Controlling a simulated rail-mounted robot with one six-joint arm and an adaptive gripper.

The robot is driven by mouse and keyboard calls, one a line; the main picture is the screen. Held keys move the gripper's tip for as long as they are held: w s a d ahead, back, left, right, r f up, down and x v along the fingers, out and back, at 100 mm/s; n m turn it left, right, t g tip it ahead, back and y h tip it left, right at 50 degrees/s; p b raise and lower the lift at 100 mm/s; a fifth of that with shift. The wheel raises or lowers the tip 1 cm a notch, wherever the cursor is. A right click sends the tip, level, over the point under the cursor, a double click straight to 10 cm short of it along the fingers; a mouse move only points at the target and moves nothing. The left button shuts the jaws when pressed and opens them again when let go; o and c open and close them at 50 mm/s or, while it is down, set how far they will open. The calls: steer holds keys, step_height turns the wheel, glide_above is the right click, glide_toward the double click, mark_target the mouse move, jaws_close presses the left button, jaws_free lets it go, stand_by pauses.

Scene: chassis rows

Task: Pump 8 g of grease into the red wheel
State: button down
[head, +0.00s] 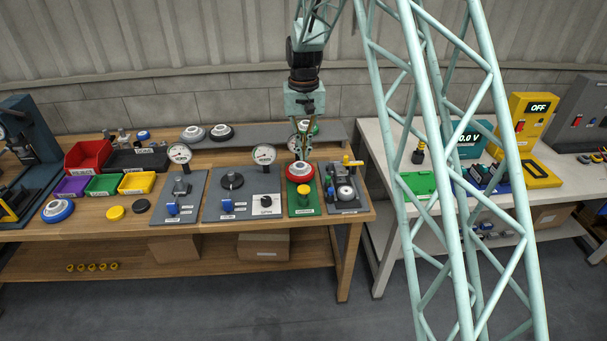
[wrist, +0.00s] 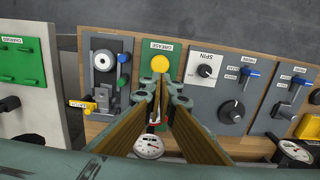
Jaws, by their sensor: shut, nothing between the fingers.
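The red wheel (head: 300,172) with its pale hub sits on the green grease station (head: 292,209) near the right end of the wooden bench. A yellow round button (head: 303,190) is at the station's front; it also shows in the wrist view (wrist: 160,63) beside the GREASE label. My gripper (head: 302,156) is shut and empty, pointing down just above the red wheel. In the wrist view the fingertips (wrist: 161,92) lie close to the yellow button, and the fingers hide most of the wheel. I cannot tell whether they touch anything.
A dial gauge (head: 264,154) stands left of the wheel, by the SPIN panel (wrist: 210,75). A blue wheel (head: 58,210) lies far left.

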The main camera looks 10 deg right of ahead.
mark_target(304, 188)
steer(key=shift+r, duration=0.3)
steer(key=shift+f, duration=0.1)
steer(key=shift+f+b, duration=0.3)
steer(key=shift+f, duration=6.6)
